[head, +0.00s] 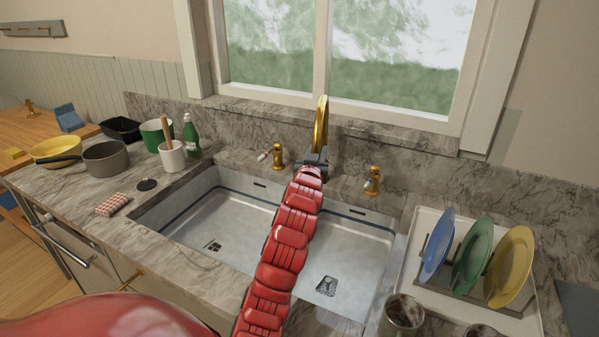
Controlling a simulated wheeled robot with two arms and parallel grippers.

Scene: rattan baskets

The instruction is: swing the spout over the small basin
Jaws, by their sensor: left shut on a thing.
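The golden spout (321,125) stands at the back of the sink, in front of the window, and shows as a narrow arch seen nearly edge-on. My left gripper (315,158) is shut on its lower part; the fingertips and the spout's base are partly hidden. My red left arm runs up across the middle of the sink and hides any divider. The sink shows a left basin area (195,222) and a right basin area (352,250), each with a drain. I cannot tell which basin the spout's outlet is over. My right gripper is out of view.
Golden taps stand left (278,157) and right (373,181) of the spout. A rack with a blue (437,245), a green and a yellow plate is on the right. A pot (106,162), a green bottle (191,137) and a checked cloth (112,204) are on the left counter.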

